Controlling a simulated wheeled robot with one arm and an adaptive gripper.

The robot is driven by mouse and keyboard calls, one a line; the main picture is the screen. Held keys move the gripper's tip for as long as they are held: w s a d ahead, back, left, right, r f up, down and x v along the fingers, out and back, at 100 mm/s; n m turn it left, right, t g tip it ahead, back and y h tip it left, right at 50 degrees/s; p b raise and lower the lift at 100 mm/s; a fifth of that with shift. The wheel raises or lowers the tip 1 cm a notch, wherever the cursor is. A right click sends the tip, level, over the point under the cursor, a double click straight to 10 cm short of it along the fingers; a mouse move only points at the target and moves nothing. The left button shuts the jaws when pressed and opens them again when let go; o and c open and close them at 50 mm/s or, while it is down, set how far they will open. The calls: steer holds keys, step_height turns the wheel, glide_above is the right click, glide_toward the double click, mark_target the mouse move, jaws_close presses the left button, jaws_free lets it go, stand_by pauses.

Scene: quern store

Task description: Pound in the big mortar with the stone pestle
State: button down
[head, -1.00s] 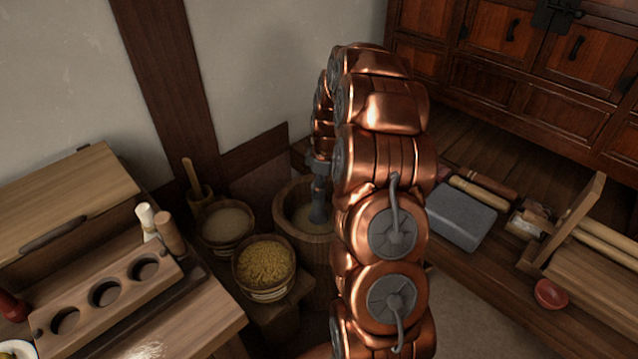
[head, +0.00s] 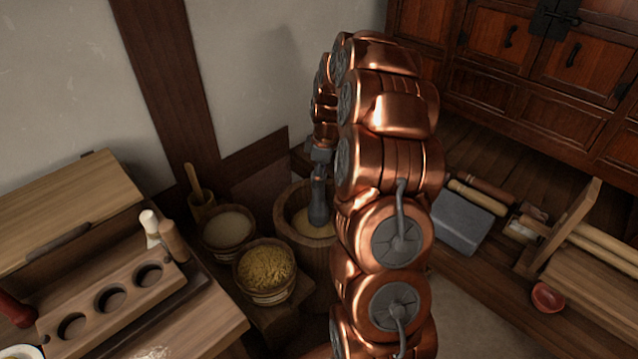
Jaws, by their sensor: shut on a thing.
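The big wooden mortar (head: 288,243) stands on the floor left of my arm, its right side hidden behind the arm. Some yellowish contents (head: 300,222) show inside it. The grey stone pestle (head: 319,205) is roughly upright, its thick lower end inside the mortar's mouth. Whether its tip touches the contents cannot be told. My gripper (head: 321,158) is above the mortar, shut on the pestle's upper part. My arm partly hides the fingers.
A bowl of yellow grain (head: 265,268) and a bowl of pale meal (head: 228,228) stand left of the mortar. A small mortar (head: 201,204) is behind. A holed wooden rack (head: 85,310) is on the left table. A grey stone slab (head: 462,222) lies right.

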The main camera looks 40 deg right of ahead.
steer(key=shift+r, duration=0.7)
step_height(320, 180, up, 9)
steer(key=p, duration=0.3)
steer(key=shift+r, duration=0.2)
steer(key=shift+w, duration=0.1)
